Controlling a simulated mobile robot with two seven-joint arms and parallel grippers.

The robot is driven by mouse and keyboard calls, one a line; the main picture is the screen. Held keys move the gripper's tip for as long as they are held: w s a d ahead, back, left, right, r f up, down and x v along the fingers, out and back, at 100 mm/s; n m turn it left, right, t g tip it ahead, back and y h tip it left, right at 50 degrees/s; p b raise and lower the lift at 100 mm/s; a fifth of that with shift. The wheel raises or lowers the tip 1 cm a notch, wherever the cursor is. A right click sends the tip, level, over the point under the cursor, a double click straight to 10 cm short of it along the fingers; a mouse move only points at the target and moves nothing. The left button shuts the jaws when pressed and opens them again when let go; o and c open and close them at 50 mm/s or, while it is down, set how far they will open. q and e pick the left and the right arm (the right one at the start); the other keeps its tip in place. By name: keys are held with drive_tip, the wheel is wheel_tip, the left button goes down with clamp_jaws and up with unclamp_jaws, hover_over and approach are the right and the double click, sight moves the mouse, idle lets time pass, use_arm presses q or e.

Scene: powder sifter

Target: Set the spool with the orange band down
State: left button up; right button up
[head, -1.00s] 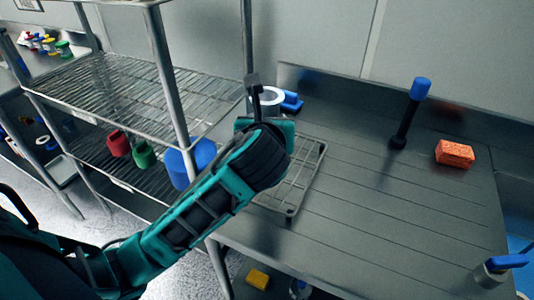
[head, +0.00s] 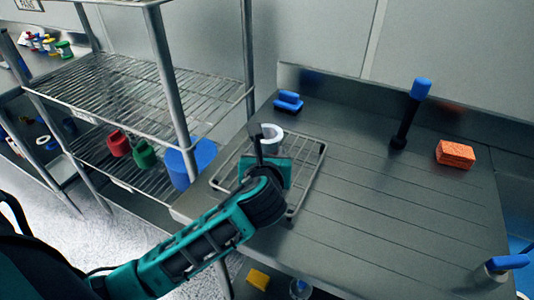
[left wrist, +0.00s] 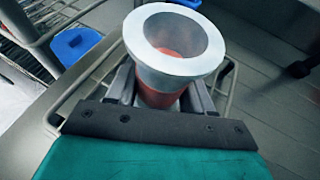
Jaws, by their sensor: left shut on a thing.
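The spool (head: 270,132) is pale grey with a wide round flange and a hollow centre. In the left wrist view the spool (left wrist: 173,50) shows an orange-red band below its flange. My left gripper (head: 266,154) is shut on the spool, with a finger on either side of the band. The spool is upright or nearly so, over the wire rack (head: 312,172) on the metal counter. Its bottom is hidden by my gripper, so I cannot tell if it touches the rack. My right gripper is not in view.
A blue-handled brush (head: 288,101) lies at the counter's back left. A dark upright tool with a blue top (head: 410,112) and an orange sponge (head: 455,153) stand to the right. A shelf post (head: 172,88) is close on the left. The counter's middle is clear.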

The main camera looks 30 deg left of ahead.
use_arm(q)
drive_tip(key=o, duration=1.2)
drive_tip(key=shift+r, duration=0.1)
drive_tip(key=v, duration=1.2)
